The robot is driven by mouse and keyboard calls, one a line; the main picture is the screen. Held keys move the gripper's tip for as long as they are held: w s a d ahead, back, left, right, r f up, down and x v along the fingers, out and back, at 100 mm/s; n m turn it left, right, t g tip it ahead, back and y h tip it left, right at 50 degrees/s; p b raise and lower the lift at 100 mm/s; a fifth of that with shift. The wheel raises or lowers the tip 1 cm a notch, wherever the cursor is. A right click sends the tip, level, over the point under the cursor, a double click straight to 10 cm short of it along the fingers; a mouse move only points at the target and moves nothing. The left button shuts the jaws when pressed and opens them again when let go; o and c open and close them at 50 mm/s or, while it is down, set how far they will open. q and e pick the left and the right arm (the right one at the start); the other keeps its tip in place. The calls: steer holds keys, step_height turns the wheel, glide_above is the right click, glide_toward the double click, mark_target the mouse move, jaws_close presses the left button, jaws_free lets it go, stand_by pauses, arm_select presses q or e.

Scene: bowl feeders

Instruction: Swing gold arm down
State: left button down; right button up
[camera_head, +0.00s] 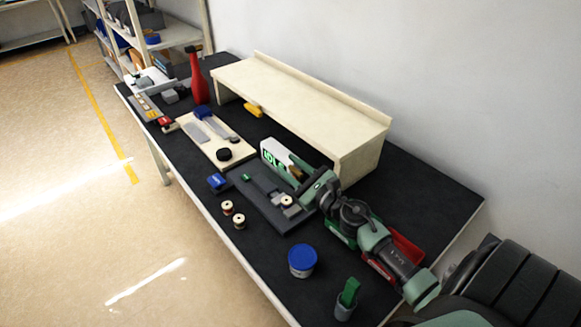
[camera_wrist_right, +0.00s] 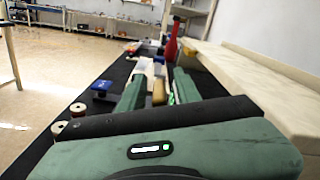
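A gold piece (camera_head: 296,173), which looks like the gold arm, stands at the right end of a white box with a green lit display (camera_head: 275,154). In the right wrist view the gold piece (camera_wrist_right: 158,92) shows between the two green fingers of my right gripper (camera_wrist_right: 158,82). The fingers stand apart on either side of it, and I see no clear grip. In the head view my right gripper (camera_head: 303,182) reaches in from the lower right and covers part of the device. My left gripper is in neither view.
A dark grey base plate (camera_head: 262,200) lies below the box. A long cream shelf (camera_head: 300,100) stands close behind. A red bottle (camera_head: 198,80) is farther back.

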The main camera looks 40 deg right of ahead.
mark_target(302, 177)
steer(key=shift+s+f, duration=0.15)
steer(key=shift+s, duration=0.35)
steer(key=shift+s+d+b, duration=0.2)
steer(key=shift+s+b, duration=0.4)
steer(key=shift+s, duration=1.1)
steer(key=shift+s+d+b, duration=0.15)
steer(key=shift+s+b, duration=0.4)
steer(key=shift+s, duration=1.1)
